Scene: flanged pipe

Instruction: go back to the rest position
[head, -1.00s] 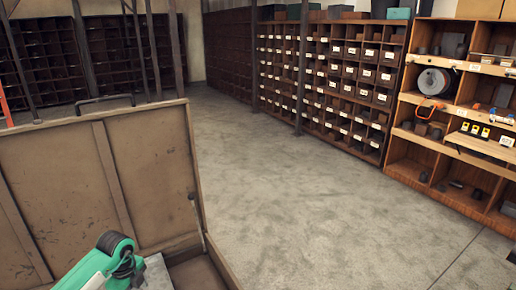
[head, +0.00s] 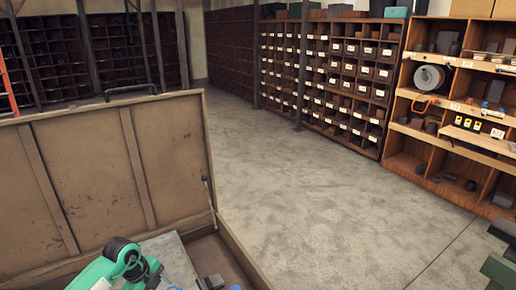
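Neither of my grippers shows in the head view. Part of one of my arms, green, white and black, shows at the bottom left in front of the open chest. No flanged pipe is in view. The brown wooden chest (head: 85,180) stands at the left with its lid raised.
Open grey floor (head: 330,210) lies right of the chest. A wooden shelf unit (head: 410,145) with a cable reel (head: 431,78) stands at the right. Labelled pigeonhole racks (head: 325,75) line the back. Dark green beams (head: 498,268) show at the bottom right corner.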

